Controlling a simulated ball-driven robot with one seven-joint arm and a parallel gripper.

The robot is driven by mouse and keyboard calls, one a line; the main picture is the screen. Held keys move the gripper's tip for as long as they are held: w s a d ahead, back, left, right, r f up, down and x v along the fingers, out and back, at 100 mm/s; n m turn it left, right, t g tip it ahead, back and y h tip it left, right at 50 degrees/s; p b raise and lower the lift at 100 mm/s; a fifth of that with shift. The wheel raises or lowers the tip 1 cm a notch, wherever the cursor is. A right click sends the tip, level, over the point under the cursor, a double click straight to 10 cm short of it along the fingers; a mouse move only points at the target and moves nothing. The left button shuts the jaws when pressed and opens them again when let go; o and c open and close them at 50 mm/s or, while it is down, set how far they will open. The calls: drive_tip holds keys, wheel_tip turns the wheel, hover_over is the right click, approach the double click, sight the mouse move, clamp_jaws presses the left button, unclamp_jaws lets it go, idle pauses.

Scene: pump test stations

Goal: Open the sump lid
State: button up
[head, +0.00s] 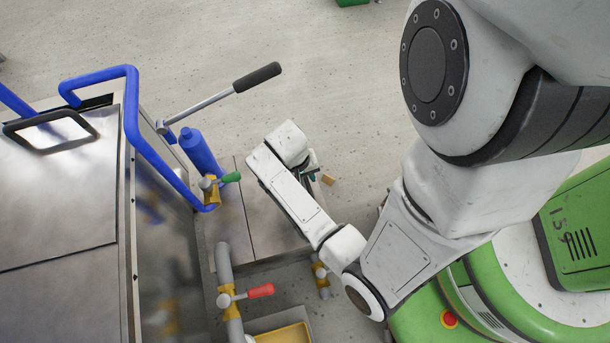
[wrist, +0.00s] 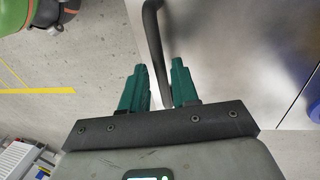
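The sump lid appears as a flat grey metal panel (head: 232,205) on the low box beside the tall steel cabinet. In the wrist view a smooth metal panel (wrist: 225,60) fills the right side, with a dark bar handle (wrist: 153,38) at its left edge. My gripper (wrist: 159,68) has its dark green fingers apart, one on each side of the bar. I see gaps between the bar and the fingers. In the head view my wrist hides most of the gripper (head: 312,170) and the handle.
A tall steel cabinet (head: 165,250) with blue rails (head: 130,110) stands at left. A black-gripped lever (head: 257,77), a blue cylinder (head: 200,150), a green-handled valve (head: 230,178) and a red-handled valve (head: 260,291) surround the panel. A yellow tray (head: 285,334) lies below. Floor behind is clear.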

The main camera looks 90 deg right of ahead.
clamp_jaws()
drive_tip(key=shift+r, duration=0.1)
idle(0.3)
